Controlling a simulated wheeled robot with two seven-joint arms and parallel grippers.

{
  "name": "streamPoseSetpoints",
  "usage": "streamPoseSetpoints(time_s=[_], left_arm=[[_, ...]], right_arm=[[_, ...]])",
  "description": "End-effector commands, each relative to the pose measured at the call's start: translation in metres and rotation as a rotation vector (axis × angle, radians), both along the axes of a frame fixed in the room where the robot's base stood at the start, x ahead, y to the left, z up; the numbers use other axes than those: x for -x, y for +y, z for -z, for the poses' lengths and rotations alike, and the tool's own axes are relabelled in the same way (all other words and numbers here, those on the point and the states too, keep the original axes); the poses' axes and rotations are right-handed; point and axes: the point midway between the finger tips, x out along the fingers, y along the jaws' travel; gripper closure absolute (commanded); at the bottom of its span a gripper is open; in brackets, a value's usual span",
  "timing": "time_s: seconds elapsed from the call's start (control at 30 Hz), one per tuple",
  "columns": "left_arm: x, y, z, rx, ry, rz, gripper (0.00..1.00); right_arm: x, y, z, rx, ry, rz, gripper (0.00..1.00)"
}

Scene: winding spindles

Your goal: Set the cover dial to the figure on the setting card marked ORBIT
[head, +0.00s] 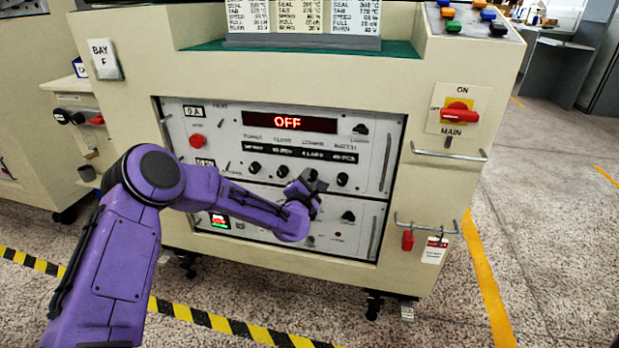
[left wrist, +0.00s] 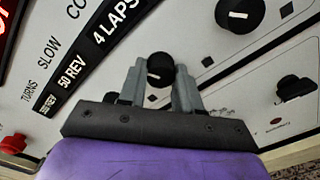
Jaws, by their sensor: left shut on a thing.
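The machine's control panel (head: 230,130) has a row of black knobs under small readouts. My left gripper (head: 308,186) is at the third knob from the left, under the COVER label. In the left wrist view my gripper (left wrist: 159,78) is shut on this black cover dial (left wrist: 160,66), one finger on each side. The readout above it (left wrist: 118,22) says 4 LAPS. Three white setting cards (head: 297,16) stand on top of the machine. Their headings are cut off by the picture's top edge, so I cannot tell which is ORBIT. My right gripper is not in view.
The batch knob (head: 342,179) is just right of my gripper; other knobs (head: 281,171) are left. The red display (head: 289,121) reads OFF. A red MAIN switch (head: 457,113) and metal handle bars (head: 448,154) are at the right. A lower panel (head: 348,235) sits beneath.

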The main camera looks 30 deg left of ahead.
Motion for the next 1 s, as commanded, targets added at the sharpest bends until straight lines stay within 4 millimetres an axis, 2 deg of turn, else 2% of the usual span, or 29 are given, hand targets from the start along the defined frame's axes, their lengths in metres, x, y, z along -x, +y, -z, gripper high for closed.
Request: streamPoseSetpoints(time_s=[1.0], left_arm=[[0.000,0.000,-0.003,-0.940,0.228,0.001,0.97]], right_arm=[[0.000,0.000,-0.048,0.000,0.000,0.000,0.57]])
